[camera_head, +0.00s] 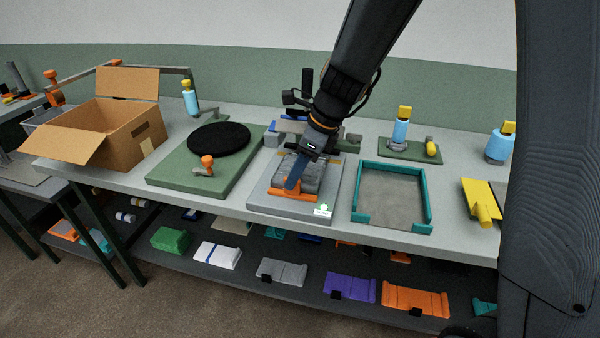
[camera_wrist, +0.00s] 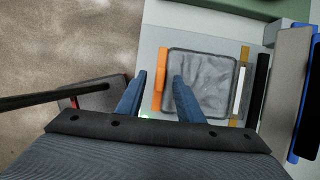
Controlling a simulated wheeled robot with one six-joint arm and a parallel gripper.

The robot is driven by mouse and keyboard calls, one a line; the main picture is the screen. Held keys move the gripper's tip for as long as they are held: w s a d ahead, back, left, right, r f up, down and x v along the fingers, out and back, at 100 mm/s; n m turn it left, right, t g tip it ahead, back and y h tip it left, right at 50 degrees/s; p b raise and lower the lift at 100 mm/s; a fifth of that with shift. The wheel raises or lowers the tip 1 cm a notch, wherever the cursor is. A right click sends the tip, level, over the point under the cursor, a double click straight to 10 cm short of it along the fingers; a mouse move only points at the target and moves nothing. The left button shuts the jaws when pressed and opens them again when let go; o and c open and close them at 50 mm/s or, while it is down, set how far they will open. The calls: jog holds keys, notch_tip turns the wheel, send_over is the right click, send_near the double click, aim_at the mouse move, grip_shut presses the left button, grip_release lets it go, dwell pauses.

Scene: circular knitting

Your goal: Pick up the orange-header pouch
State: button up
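A dark grey pouch (camera_wrist: 208,85) lies flat on a light grey fixture plate (camera_head: 270,207). An orange header strip (camera_wrist: 159,80) runs along the pouch's left edge in the wrist view. In the head view the orange part (camera_head: 283,194) is at the pouch's front edge. My gripper (camera_wrist: 159,78) is open, its two blue fingers on either side of the orange strip. The right finger overlaps the pouch in the wrist view. In the head view my gripper (camera_head: 293,186) points down at the orange part and hides some of the pouch; whether the fingers touch it I cannot tell.
A green board with a black disc (camera_head: 219,138) is at left, beside an open cardboard box (camera_head: 118,133). A teal-edged tray (camera_head: 361,219) is close on the right. Bottles and a yellow part (camera_head: 480,196) stand farther right. A lower shelf holds several coloured items.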

jog(key=shift+a+f, duration=0.15)
jog(key=shift+f, duration=0.2)
jog(key=shift+c, duration=0.3)
grip_shut()
jog(key=shift+w+r, duration=0.1)
jog(key=shift+r, duration=0.05)
